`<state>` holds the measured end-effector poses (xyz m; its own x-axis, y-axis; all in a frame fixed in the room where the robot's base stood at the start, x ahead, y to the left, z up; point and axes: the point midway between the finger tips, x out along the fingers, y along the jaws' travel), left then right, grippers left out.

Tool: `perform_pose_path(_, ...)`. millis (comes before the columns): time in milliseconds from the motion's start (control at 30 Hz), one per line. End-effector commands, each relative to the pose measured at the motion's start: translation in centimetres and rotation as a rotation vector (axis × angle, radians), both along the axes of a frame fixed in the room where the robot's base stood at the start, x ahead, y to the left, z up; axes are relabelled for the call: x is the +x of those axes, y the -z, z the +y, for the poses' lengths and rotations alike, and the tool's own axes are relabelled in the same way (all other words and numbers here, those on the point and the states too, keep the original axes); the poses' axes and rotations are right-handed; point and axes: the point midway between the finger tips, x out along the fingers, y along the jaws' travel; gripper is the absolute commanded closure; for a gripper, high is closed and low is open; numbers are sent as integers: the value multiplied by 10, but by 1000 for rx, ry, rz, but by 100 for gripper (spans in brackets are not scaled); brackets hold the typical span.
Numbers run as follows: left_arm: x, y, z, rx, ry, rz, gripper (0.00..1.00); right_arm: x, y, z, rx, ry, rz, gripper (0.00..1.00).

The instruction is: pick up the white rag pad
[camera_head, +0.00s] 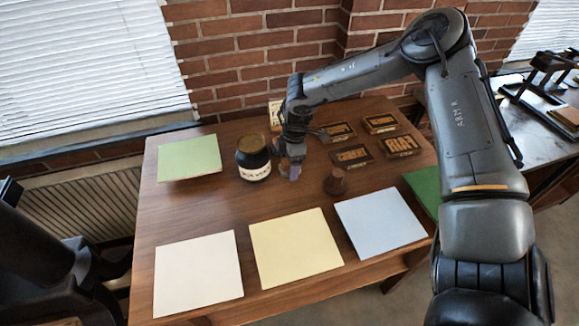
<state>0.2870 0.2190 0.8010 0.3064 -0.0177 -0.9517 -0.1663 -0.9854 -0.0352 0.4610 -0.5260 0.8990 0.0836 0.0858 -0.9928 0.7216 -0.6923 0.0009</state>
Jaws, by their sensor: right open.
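A flat white square pad (198,273) lies on the wooden table (205,210) at its front left; it is the only white pad I see. My right gripper (291,170) points down over the back middle of the table, just right of a dark labelled jar (253,158). It is open and well away from the white pad, which lies to the front left of it. Something small and purplish shows at its fingertips; I cannot tell whether it is part of the gripper. My left gripper is not in view.
A yellow pad (295,247) and a blue pad (380,222) lie right of the white one. A green pad (189,158) lies at the back left. Several lettered blocks (351,156) and a brown knob-like object (336,181) are at the right. The left middle is clear.

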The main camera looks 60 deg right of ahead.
Motion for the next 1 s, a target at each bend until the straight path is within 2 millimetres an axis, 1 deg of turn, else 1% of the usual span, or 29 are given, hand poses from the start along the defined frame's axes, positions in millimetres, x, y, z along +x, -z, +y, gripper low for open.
perform_pose_path(67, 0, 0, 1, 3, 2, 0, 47, 0, 0, 0, 0, 0, 0, 19)
perform_pose_path(400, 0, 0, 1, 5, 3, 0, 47, 0, 0, 0, 1, 0, 1, 71)
perform_pose_path(433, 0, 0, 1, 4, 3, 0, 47, 0, 0, 0, 1, 0, 1, 75)
perform_pose_path(467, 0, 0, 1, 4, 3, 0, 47, 0, 0, 0, 0, 0, 0, 78)
perform_pose_path(767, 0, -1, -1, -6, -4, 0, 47, 0, -2, 0, 0, 0, 0, 78)
perform_pose_path(867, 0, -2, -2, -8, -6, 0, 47, 0, -6, 0, 0, 0, 0, 78)
perform_pose_path(1000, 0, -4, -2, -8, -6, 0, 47, 1, -18, 0, 1, -1, -3, 78)
